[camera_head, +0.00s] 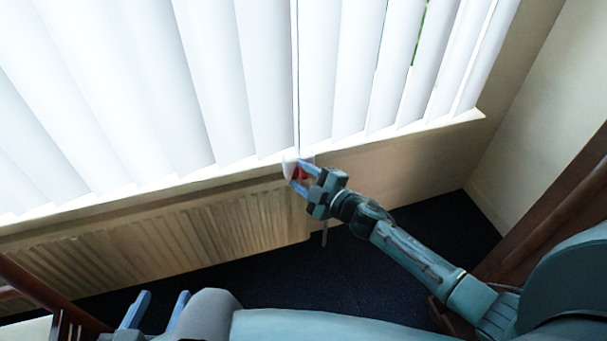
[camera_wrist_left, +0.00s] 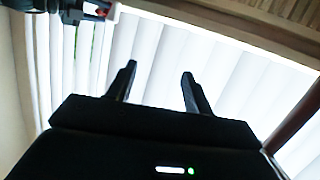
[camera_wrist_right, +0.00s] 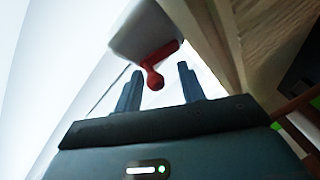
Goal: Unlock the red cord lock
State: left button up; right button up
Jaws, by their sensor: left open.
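The red cord lock (camera_head: 299,173) is at the window sill, at the lower end of the blind's cord. In the right wrist view its red lever (camera_wrist_right: 153,78) with a rounded end sticks out of a white housing (camera_wrist_right: 145,32). My right gripper (camera_head: 299,176) is open, its fingers (camera_wrist_right: 158,78) on either side of the lever's end. I cannot tell whether either finger touches it. My left gripper (camera_head: 162,298) is open and empty, low at the left and far from the lock. The left wrist view also shows the red lock (camera_wrist_left: 95,9) at its top left.
White vertical blinds (camera_head: 210,80) cover the window above the sill (camera_head: 400,132). A ribbed radiator (camera_head: 200,225) is below the sill. Brown wooden furniture stands at the right (camera_head: 560,215) and lower left (camera_head: 45,290). Dark blue carpet (camera_head: 345,275) covers the floor.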

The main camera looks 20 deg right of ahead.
jog(key=shift+s+d, duration=0.15)
pick_arm(q)
jog(key=shift+w+d+r+p, duration=0.1)
jog(key=shift+r+p, duration=0.05)
jog(key=shift+p, duration=0.55)
pick_arm(e)
jog(key=v, duration=1.2)
jog(key=shift+s+d, duration=0.15)
jog(key=shift+s, duration=0.2)
jog(key=shift+r, duration=0.1)
pick_arm(q)
jog(key=r+g+p, duration=0.1)
jog(key=p, duration=0.4)
jog(key=r+g+p, duration=0.1)
jog(key=p, duration=0.5)
jog(key=r+g+y+p, duration=0.1)
jog(key=r+p, duration=0.1)
jog(key=p, duration=0.4)
jog(key=shift+w+d+m+g, duration=0.1)
jog(key=shift+w+m+g, duration=0.15)
jog(key=shift+m+g, duration=0.05)
pick_arm(e)
jog(key=s+a+r+m+g+h, duration=0.2)
jog(key=s+a+r+m, duration=0.1)
jog(key=s+r+m, duration=0.2)
jog(key=s+a+r+m+g+h, duration=0.2)
jog(key=s+r+m, duration=0.3)
jog(key=s+m, duration=0.4)
jog(key=shift+a+r, duration=0.3)
jog(key=shift+a, duration=0.6)
